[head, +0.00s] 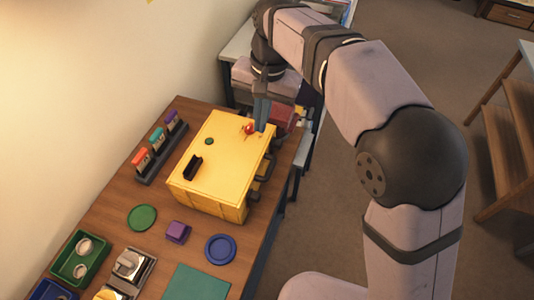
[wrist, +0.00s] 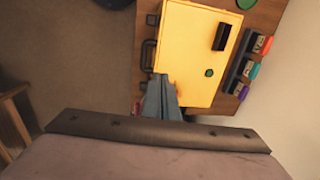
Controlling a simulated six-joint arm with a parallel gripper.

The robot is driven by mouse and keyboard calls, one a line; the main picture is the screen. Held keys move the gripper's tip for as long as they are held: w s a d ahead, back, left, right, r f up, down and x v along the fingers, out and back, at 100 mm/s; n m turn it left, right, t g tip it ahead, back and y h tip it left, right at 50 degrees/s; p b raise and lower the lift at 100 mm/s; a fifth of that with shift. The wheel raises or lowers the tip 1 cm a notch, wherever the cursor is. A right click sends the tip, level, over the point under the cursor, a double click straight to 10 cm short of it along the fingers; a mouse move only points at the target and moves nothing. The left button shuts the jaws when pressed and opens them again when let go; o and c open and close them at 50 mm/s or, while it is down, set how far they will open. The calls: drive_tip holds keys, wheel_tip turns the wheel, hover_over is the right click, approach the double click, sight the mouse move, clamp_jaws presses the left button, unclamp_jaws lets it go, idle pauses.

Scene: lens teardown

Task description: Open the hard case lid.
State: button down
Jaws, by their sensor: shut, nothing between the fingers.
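The yellow hard case (head: 215,180) stands on the wooden table with its lid (head: 222,147) down. A dark handle (head: 265,167) and dark latches are along its right side; the handle also shows in the wrist view (wrist: 148,55). My gripper (head: 261,128) points down at the far right corner of the lid, its blue-grey fingers shut and empty. In the wrist view my gripper (wrist: 161,82) overlaps the lid (wrist: 187,50) near its lower left corner. Whether the fingertips touch the case, I cannot tell. A small red item (head: 249,128) shows beside the fingertips.
A black block (head: 193,167) and a green disc (head: 209,141) are on the lid. A dark rack (head: 160,155) with coloured-top items stands left of the case. A green disc (head: 142,217), purple block (head: 178,232) and blue dish (head: 220,249) lie in front.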

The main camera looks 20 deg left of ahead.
drive_tip(key=w+d+f+m+b, duration=0.45)
drive_tip(key=d+f, duration=0.25)
drive_tip(key=d, duration=0.5)
drive_tip(key=w+d+f+m+b, duration=0.3)
drive_tip(key=w+d+f+b, duration=0.3)
drive_tip(key=d, duration=0.7)
drive_tip(key=s+d+f+m+g+y+b, duration=0.3)
drive_tip(key=s+d+f+m+y, duration=0.15)
drive_tip(key=s+f, duration=0.55)
drive_tip(key=a+r+m+t+y, duration=0.2)
drive_tip(key=a+m+y, duration=0.3)
drive_tip(key=a, duration=0.6)
drive_tip(key=t+y, duration=0.1)
drive_tip(key=y, duration=0.1)
drive_tip(key=shift+a+r+m+y, duration=0.2)
drive_tip(key=shift+r+m+y, duration=0.1)
drive_tip(key=shift+m+y, duration=0.1)
drive_tip(key=shift+a, duration=0.15)
